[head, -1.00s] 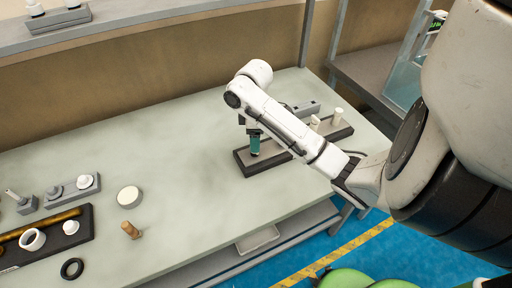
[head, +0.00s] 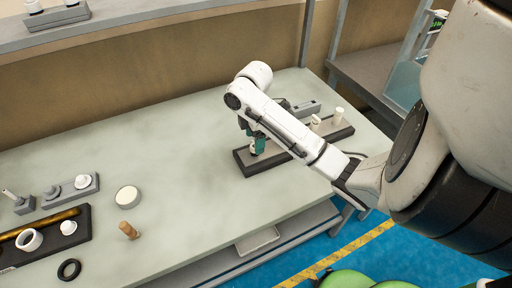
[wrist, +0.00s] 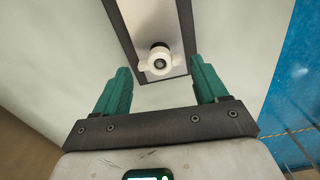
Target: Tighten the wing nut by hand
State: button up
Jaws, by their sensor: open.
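The wing nut (wrist: 159,62) is white with two short wings, seen from above in the wrist view. A dark threaded end shows in its middle. It sits on a dark rectangular base (wrist: 184,15), which also shows under my arm in the head view (head: 244,163). My gripper (wrist: 160,88) is open, with its two green fingers to the left and right of the wing nut and clear of it. In the head view my gripper (head: 258,147) points down over the left end of the base, and the arm hides part of it.
White pegs (head: 338,114) stand on the right part of the base. A round white-topped piece (head: 127,196), a wooden peg (head: 129,231), a black ring (head: 69,269) and a dark tray (head: 86,234) lie to the left. The middle of the table (head: 180,140) is clear.

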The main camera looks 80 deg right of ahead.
jog(key=shift+f+b, duration=0.85)
jog(key=shift+f, duration=0.45)
jog(key=shift+c, duration=0.4)
jog(key=c, duration=0.7)
jog(key=shift+r+m+p, duration=0.1)
jog(key=shift+m+p, duration=0.65)
jog(key=shift+m, duration=0.15)
jog(key=shift+m+p, duration=0.9)
jog(key=shift+m, duration=0.6)
jog(key=shift+p, duration=0.35)
